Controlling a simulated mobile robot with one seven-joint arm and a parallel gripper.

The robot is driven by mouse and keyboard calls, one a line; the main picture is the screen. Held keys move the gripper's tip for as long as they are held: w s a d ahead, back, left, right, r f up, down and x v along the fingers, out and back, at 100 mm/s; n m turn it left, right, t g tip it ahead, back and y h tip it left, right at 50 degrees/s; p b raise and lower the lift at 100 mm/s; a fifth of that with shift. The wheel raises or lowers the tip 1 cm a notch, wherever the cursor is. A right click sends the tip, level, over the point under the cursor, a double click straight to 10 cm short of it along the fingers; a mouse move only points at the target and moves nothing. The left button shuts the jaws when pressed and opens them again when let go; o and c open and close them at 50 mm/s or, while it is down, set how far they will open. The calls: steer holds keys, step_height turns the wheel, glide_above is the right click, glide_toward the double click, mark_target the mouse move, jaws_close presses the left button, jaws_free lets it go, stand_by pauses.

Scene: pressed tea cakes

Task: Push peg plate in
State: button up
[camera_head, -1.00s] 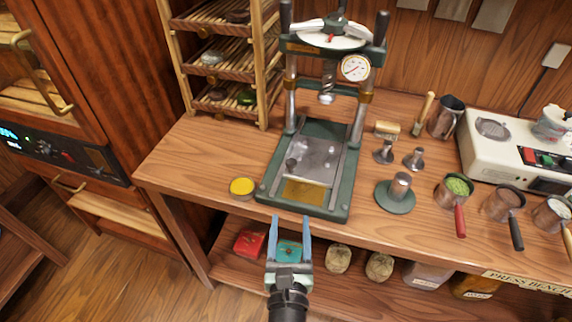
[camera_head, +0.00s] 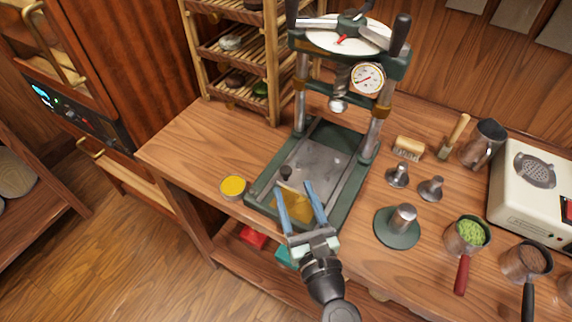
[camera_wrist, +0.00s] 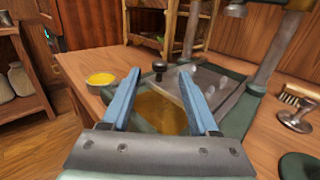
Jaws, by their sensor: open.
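The peg plate (camera_head: 322,163) is a grey metal plate with a dark knob (camera_head: 286,173) near its front left. It lies in the green base (camera_head: 350,207) of the press, behind a brass-coloured area (camera_head: 290,206). The plate and knob also show in the wrist view, the knob (camera_wrist: 159,68) standing beyond my fingertips. My gripper (camera_head: 294,186) is open, with two blue fingers over the front of the press base. The fingertips are close to the knob, with nothing between them. I cannot tell whether they touch the plate.
A yellow tin (camera_head: 233,187) stands left of the base. A green round stand with a metal cylinder (camera_head: 398,226) is to the right, near small metal weights (camera_head: 431,188) and a brush (camera_head: 408,148). Press columns (camera_head: 372,133) rise at the back.

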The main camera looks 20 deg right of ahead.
mark_target(288, 174)
steer(key=w, duration=0.7)
steer(key=shift+d, duration=0.4)
jaws_close()
steer(key=shift+d, duration=0.1)
stand_by(0.9)
